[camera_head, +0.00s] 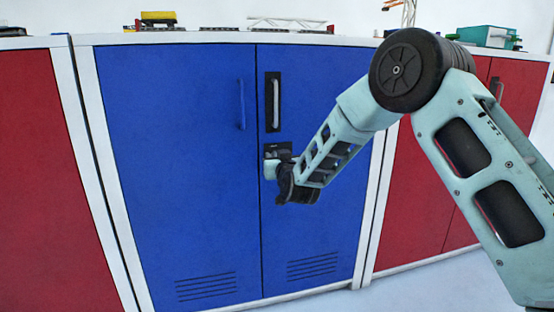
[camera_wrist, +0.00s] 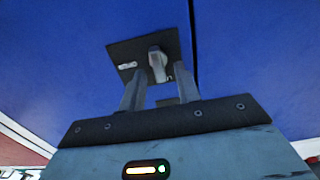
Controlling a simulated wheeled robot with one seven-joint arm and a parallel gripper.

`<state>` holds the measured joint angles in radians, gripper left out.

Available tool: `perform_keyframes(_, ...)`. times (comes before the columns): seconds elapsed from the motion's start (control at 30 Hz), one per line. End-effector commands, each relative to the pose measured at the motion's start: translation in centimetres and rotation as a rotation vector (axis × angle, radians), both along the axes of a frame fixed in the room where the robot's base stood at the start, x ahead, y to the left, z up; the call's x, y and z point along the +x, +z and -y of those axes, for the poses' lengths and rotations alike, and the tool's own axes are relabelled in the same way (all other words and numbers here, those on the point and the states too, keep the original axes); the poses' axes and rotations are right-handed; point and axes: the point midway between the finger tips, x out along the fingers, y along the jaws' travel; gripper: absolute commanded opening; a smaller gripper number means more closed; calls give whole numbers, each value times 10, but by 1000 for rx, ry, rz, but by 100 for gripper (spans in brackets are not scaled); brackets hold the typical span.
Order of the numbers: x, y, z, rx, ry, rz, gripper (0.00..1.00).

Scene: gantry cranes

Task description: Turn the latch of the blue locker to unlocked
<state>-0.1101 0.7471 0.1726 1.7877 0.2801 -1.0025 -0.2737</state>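The blue locker (camera_head: 180,200) has two closed doors. Its latch has a dark plate (camera_head: 271,149) on the right door, beside the door seam and below the handle. In the wrist view the latch plate (camera_wrist: 128,52) carries a grey latch knob (camera_wrist: 156,68) and small pale markings. My gripper (camera_head: 272,168) is at the latch and hides much of it in the head view. In the wrist view my gripper (camera_wrist: 160,72) is open, with one finger on each side of the knob and a visible gap to each. I cannot tell how deep the knob sits between the fingertips.
A dark-plated handle (camera_head: 273,102) is just above the latch, and a blue handle (camera_head: 241,105) is on the left door. Red lockers stand on the left (camera_head: 40,180) and right (camera_head: 425,200). Model cranes and a yellow item (camera_head: 158,17) sit on top.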

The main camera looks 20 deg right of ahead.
Motion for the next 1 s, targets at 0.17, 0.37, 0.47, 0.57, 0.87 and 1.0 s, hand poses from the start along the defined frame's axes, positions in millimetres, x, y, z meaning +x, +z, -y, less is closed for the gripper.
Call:
perform_keyframes(0.17,0,0,0,0,0,0,8)
perform_keyframes(0.37,0,0,0,0,0,0,0)
perform_keyframes(0.47,0,0,0,7,0,1,0)
perform_keyframes(0.57,0,0,0,26,0,1,0)
perform_keyframes(0.87,0,-1,3,193,-1,1,0)
perform_keyframes(1.0,0,-2,5,317,-2,1,0)
